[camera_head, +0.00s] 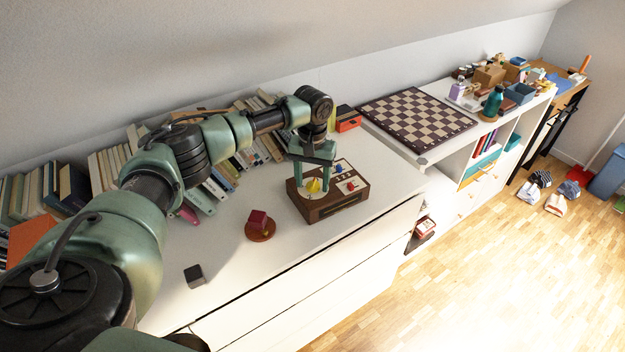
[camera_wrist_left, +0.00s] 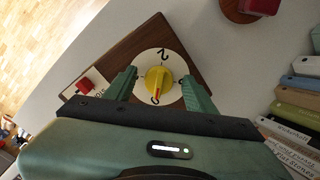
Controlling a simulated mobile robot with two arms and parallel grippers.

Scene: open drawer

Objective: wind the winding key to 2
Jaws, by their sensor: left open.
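The yellow winding key (camera_wrist_left: 158,78) sits in the middle of a round white dial (camera_wrist_left: 147,62) on a brown wooden box (camera_head: 335,205). In the left wrist view a figure 2 shows at the dial's upper edge. A small red mark on the key points toward the lower edge, near another figure that I cannot read surely. My left gripper (camera_wrist_left: 158,88) is open, with one finger on each side of the key and visible gaps to it. In the head view my left gripper (camera_head: 313,184) is directly over the box and partly hides the dial. My right gripper is out of view.
A red block on a round base (camera_head: 260,230) and a dark cube (camera_head: 194,275) stand on the white dresser top (camera_head: 310,262). Books (camera_head: 212,190) line the wall behind my left arm. A chessboard (camera_head: 418,118) lies to the right. The dresser's front right top is clear.

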